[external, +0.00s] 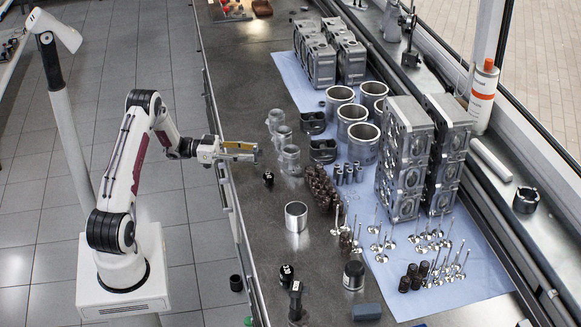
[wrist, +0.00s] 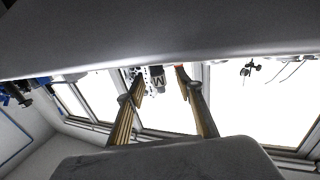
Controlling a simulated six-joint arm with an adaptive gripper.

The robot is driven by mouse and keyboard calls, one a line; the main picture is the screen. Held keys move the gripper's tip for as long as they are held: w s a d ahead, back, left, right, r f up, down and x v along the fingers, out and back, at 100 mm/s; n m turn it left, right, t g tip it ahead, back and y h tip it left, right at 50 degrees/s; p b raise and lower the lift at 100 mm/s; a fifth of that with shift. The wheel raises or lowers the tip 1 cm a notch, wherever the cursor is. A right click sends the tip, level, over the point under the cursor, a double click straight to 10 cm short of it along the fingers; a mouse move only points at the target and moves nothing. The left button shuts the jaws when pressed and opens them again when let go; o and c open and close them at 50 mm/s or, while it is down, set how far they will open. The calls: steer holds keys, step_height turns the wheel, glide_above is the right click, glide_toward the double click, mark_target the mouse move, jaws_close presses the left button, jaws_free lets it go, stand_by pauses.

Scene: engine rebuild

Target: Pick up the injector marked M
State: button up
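My gripper (external: 254,151) is level over the bench's near edge, pointing right. Its two yellowish fingers (wrist: 160,84) are apart in the wrist view, and no part is held. In the external view a small black part with a white mark (external: 268,178) stands just beyond and below the fingertips. Its mark is too small to read, so I cannot tell whether it is the same part.
More black parts with white marks (external: 286,274) stand nearer the front of the bench, one dark and tall (external: 295,300). Engine blocks (external: 405,155) and valves (external: 440,240) lie farther right on blue cloth.

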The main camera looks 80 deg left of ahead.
mark_target(258, 150)
steer(key=shift+x, duration=1.9)
steer(key=shift+d, duration=0.1)
jaws_close()
